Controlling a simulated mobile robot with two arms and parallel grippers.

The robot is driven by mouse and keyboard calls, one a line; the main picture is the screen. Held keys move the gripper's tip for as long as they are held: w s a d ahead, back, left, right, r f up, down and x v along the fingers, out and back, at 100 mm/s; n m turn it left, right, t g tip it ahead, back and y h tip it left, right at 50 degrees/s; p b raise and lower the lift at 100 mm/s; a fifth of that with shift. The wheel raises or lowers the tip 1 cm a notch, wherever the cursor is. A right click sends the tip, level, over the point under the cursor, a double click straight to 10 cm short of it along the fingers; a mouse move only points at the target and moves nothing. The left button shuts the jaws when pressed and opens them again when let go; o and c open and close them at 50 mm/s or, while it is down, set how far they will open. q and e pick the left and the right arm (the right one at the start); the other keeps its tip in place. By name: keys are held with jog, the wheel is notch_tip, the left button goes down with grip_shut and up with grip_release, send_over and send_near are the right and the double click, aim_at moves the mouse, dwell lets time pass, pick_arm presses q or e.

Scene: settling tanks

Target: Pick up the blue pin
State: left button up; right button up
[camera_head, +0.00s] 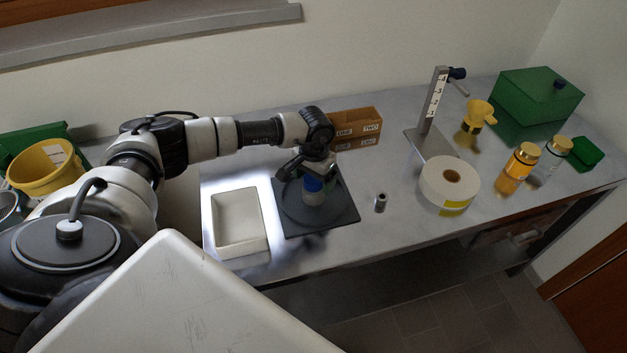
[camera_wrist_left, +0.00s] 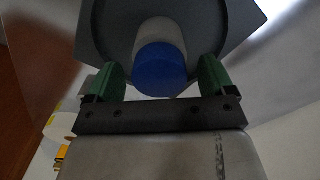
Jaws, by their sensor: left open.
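The blue pin (camera_head: 314,185) has a blue top and a pale grey lower body. It stands on a dark square plate with a round disc (camera_head: 344,213) on the table. My left gripper (camera_head: 313,174) is above the pin and partly covers it in the head view. In the left wrist view the pin's blue end (camera_wrist_left: 162,68) lies between the two green fingers of my open left gripper (camera_wrist_left: 160,80). I cannot tell whether either finger touches it. My right gripper does not show.
A white tray (camera_head: 262,246) stands left of the plate. A small metal cylinder (camera_head: 381,203) and a white tape roll (camera_head: 425,184) are to the right. A cardboard bin (camera_head: 366,128) is behind. A gauge stand (camera_head: 430,110), bottles and a green box (camera_head: 535,98) stand farther right.

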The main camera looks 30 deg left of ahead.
pick_arm(q)
jog(key=shift+r, duration=0.1)
jog(key=c, duration=1)
